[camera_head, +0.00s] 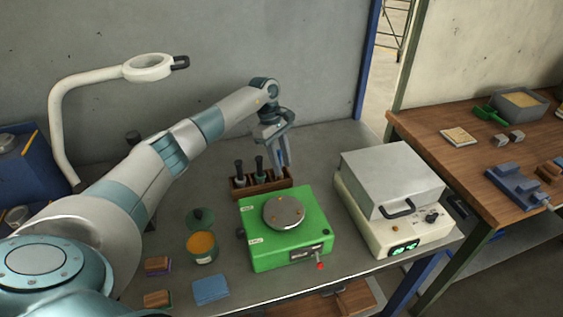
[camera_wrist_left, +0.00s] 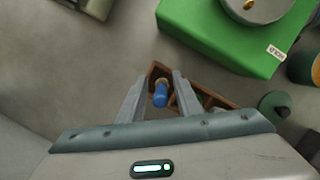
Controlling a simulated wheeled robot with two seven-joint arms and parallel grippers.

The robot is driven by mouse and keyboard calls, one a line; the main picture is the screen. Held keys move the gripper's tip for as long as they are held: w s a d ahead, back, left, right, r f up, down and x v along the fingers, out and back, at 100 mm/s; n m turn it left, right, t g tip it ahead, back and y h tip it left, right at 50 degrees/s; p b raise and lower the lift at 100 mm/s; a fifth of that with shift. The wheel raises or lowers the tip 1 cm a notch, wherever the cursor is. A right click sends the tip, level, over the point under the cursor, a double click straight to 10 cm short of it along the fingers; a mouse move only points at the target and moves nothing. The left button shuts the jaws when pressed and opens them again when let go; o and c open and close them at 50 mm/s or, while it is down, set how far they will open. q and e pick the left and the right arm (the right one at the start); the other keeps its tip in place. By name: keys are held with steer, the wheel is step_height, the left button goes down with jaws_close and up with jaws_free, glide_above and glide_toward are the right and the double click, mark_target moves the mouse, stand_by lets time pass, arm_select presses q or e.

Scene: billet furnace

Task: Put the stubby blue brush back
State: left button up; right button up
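The wooden brush rack (camera_head: 261,187) stands behind the green machine and holds dark-handled brushes (camera_head: 260,166) in its left and middle places. The stubby blue brush (camera_wrist_left: 160,96) shows in the left wrist view at the rack's end compartment, its blue handle toward the camera. In the head view it is largely hidden by my fingers. My left gripper (camera_head: 283,158) points down over the right end of the rack. In the left wrist view its fingers (camera_wrist_left: 158,86) are apart, one on each side of the brush, with gaps visible. My right gripper is not in view.
The green machine (camera_head: 256,230) with a round plate is just in front of the rack. A white-grey oven (camera_head: 392,180) stands to the right. An orange-filled jar (camera_head: 202,246), blue block (camera_head: 210,289) and two brown-topped blocks sit at front left. A lamp (camera_head: 60,130) stands behind left.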

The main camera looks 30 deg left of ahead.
arm_select(q)
steer(key=shift+r, duration=0.15)
steer(key=shift+a+r+b, duration=0.2)
steer(key=shift+r+b, duration=0.15)
steer(key=shift+r, duration=0.15)
steer(key=b+v, duration=0.4)
steer(key=v, duration=0.7)
steer(key=shift+b, duration=0.4)
